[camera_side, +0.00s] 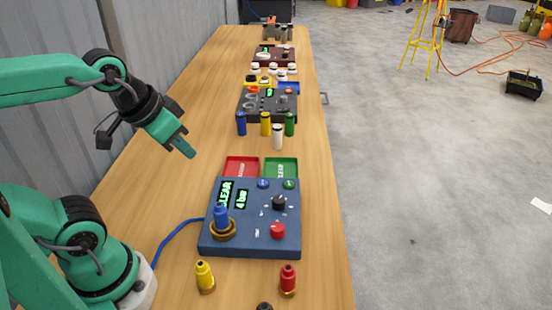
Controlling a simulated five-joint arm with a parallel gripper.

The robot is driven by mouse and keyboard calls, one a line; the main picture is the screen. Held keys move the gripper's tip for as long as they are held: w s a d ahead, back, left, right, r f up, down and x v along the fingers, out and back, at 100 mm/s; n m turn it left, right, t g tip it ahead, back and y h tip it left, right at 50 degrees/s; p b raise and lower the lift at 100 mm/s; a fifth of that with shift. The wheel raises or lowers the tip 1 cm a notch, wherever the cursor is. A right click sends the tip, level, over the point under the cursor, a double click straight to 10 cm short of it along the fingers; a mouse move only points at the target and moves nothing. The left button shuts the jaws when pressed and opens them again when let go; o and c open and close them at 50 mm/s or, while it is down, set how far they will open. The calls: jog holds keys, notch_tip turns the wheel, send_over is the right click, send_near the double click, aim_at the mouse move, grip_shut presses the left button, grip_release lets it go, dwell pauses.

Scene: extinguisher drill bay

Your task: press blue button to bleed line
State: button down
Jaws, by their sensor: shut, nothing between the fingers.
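The blue button (263,184) is a small round cap at the top edge of the dark blue control panel (255,245), left of a green button (290,184). Panel displays read "CLEAR" (227,194) and what looks like "4 bar" (242,199). A small blue cylinder (221,213) stands upright in a brass ring (223,231) on the panel. My gripper (189,153) is shut and empty, in the air above the table, up and left of the blue button and apart from it.
The panel also has a black knob (279,203) and a red button (278,231). Red (241,166) and green (281,167) trays lie behind it. Yellow (205,276) and red (288,279) cylinders stand in front. More cylinders and panels stand farther back on the wooden table (185,185).

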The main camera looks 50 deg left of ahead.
jog(key=n+t, duration=0.2)
jog(key=n, duration=0.6)
send_over(261, 184)
notch_tip(261, 184, down, 10)
dwell(0.3)
jog(key=shift+f, duration=4.35)
